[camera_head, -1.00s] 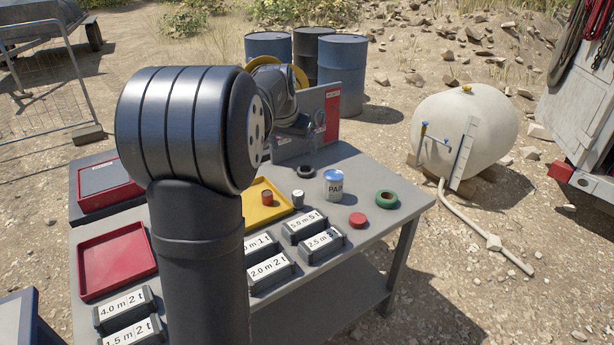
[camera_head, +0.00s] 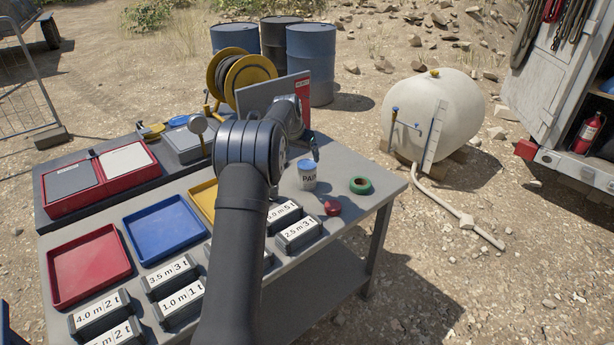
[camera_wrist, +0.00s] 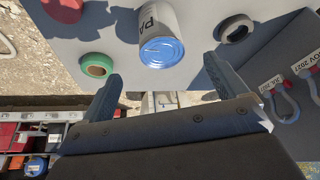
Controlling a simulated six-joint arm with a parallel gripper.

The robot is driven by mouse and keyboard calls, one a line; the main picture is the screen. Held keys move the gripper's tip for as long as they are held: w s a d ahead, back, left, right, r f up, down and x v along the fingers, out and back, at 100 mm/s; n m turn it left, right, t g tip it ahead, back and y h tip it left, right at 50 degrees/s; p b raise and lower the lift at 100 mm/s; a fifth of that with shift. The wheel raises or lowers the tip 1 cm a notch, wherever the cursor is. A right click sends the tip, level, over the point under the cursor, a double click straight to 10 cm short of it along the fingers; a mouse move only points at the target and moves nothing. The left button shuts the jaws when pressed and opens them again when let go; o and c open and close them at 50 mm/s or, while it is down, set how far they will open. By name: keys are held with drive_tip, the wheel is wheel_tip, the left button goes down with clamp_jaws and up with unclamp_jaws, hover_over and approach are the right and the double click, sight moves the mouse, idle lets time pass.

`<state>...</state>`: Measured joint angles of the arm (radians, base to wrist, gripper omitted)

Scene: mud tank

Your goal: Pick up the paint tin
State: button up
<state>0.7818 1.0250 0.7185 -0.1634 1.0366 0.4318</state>
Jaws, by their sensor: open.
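The paint tin (camera_head: 308,181) is white with a blue lid and a "PAINT" label. It stands upright on the grey table, near its right end. In the wrist view the tin (camera_wrist: 164,30) shows lid first, just beyond and between my two fingertips. My gripper (camera_wrist: 163,68) is open and empty, with a finger on each side of the lid's line. I cannot tell the exact gap to the lid.
A green tape roll (camera_head: 360,185) and a red round piece (camera_head: 332,207) lie near the tin. A dark ring (camera_wrist: 236,28) is close on its other side. Labelled weight blocks (camera_head: 298,234) sit in front.

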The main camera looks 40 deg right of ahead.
sight(307, 170)
drive_tip(key=x, duration=1.1)
drive_tip(key=shift+w+d+f, duration=0.1)
drive_tip(key=shift+d+f, duration=0.15)
drive_tip(key=shift+f, duration=0.05)
drive_tip(key=c, duration=1.3)
drive_tip(key=shift+r, duration=0.1)
drive_tip(key=shift+c, duration=0.9)
